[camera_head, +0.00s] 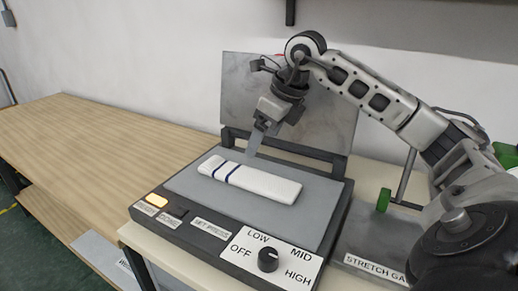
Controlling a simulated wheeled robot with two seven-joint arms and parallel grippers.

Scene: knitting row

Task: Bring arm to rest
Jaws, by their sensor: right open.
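My right arm reaches in from the right and bends down over an open press. My right gripper (256,146) hangs above the press bed, near the back edge of a white strip, and is open with nothing seen in it. Its fingers overlap in this view, so the gap between them is hard to see. Whether the fingertips touch anything is hard to tell. My left gripper is not in view.
The white knitted strip (265,183) with two blue stripes lies flat on the grey press bed (300,218). The raised lid (330,115) stands behind. A dial (268,259) and lit amber lamp (156,200) are in front. A stretch gauge (370,240) stands right. The left wooden table (95,150) is clear.

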